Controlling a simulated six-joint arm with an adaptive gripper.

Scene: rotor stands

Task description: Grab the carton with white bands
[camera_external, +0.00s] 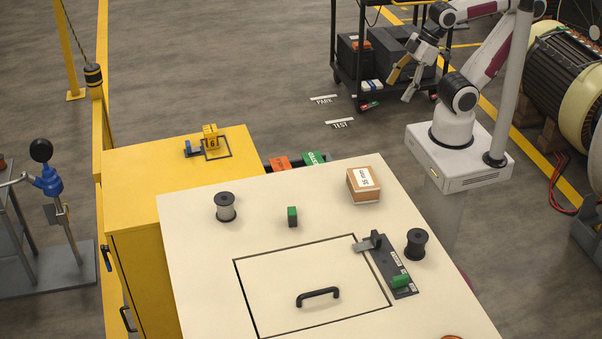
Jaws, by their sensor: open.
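A small brown cardboard carton (355,188) sits upright near the back right edge of the cream cabinet top (190,260). A white label with dark print lies across its top, and a thin white strip shows along its lower edge. It is the only carton that I can make out on this top. My gripper (398,92) is open and empty. It hangs high in the picture, above and to the right of the carton and well apart from it, in front of the black cart in this view.
Two dark-ended spools (226,207) (416,244), a small green-topped block (292,217) and a black fixture with a green piece (401,282) stand on the cream top. A black handle (318,296) rises from its hatch. A yellow cabinet (140,180) adjoins at left.

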